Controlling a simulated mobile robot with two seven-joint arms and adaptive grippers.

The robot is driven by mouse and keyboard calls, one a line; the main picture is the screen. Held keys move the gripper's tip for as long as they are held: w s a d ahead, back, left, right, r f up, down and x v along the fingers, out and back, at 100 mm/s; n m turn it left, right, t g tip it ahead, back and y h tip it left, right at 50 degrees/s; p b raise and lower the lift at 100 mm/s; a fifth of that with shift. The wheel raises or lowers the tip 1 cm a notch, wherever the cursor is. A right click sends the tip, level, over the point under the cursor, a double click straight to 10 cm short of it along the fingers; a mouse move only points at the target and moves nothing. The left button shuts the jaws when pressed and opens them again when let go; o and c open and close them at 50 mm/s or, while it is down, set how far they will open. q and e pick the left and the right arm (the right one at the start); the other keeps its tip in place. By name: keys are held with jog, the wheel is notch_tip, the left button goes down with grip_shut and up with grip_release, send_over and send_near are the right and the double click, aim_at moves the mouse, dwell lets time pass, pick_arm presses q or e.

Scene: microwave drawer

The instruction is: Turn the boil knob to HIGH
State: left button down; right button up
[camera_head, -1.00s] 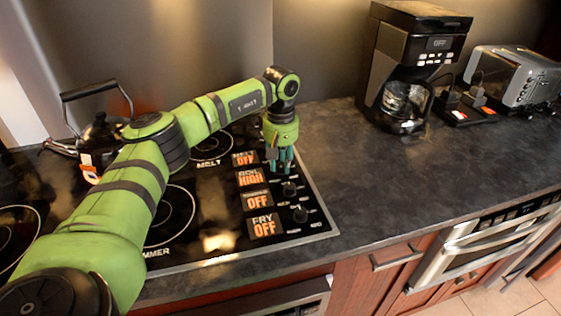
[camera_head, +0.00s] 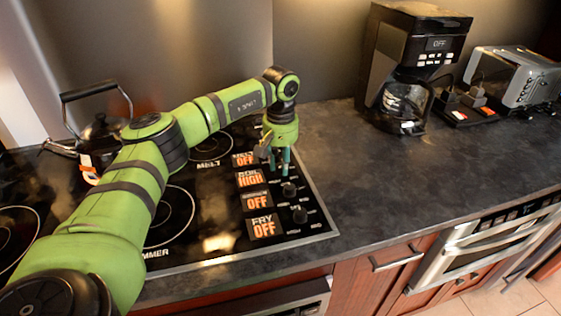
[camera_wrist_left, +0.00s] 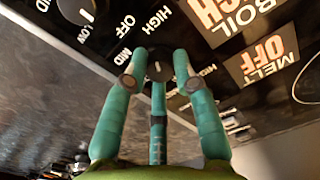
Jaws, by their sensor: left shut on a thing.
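The boil label (camera_head: 250,178) reads HIGH in orange. It also shows in the left wrist view (camera_wrist_left: 222,18), next to the melt label. My left gripper (camera_head: 279,170) reaches down over the knob column on the right side of the stove panel. In the left wrist view its teal fingers (camera_wrist_left: 158,78) close around a black round boil knob (camera_wrist_left: 160,71) with a white mark. My right gripper is in neither view.
Labels for melt (camera_head: 244,159), simmer (camera_head: 257,201) and fry (camera_head: 264,227) read OFF. Knobs (camera_head: 300,215) stand beside them. A kettle (camera_head: 102,135) stands at the left; a coffee maker (camera_head: 412,60) and toaster (camera_head: 515,75) at the back right. The counter (camera_head: 380,180) between is clear.

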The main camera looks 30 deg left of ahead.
aim_at(281, 166)
pick_arm(q)
jog(key=c, duration=1)
grip_release()
jog(key=shift+s+d+f, duration=0.15)
jog(key=shift+d, duration=0.05)
jog(key=shift+a+r, duration=0.1)
jog(key=shift+r, duration=0.15)
notch_tip(281, 166, up, 12)
jog(key=shift+f, duration=0.1)
jog(key=shift+f, duration=0.1)
